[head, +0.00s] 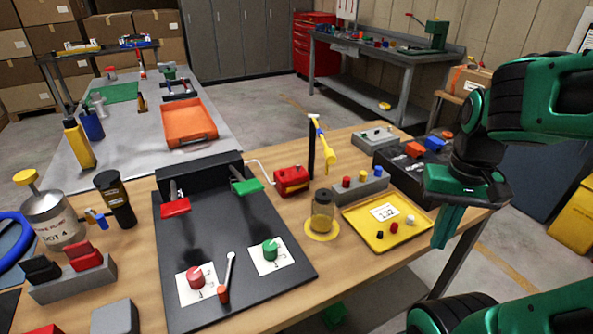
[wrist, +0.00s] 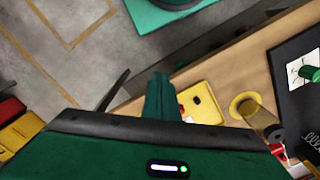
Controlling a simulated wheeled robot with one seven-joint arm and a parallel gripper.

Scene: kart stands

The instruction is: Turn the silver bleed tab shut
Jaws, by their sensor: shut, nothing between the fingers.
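A thin silver lever (head: 230,268) with an orange-red base (head: 223,294) stands on the black panel (head: 225,235). It is between a red knob (head: 196,277) and a green knob (head: 270,250), each on a white card. I cannot tell for sure whether this silver lever is the bleed tab. My gripper (head: 443,240) is shut and empty, pointing down beyond the right side of the yellow tray, well right of the panel. In the wrist view the shut fingers (wrist: 160,90) show beside the tray; the silver lever is not visible there.
The yellow tray (head: 362,238) holds small parts. An amber jar (head: 322,213) on a yellow disc stands between tray and panel. Red (head: 175,207) and green (head: 246,187) levers rise at the panel's back. A silver can (head: 55,220) and black torch (head: 117,203) stand left.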

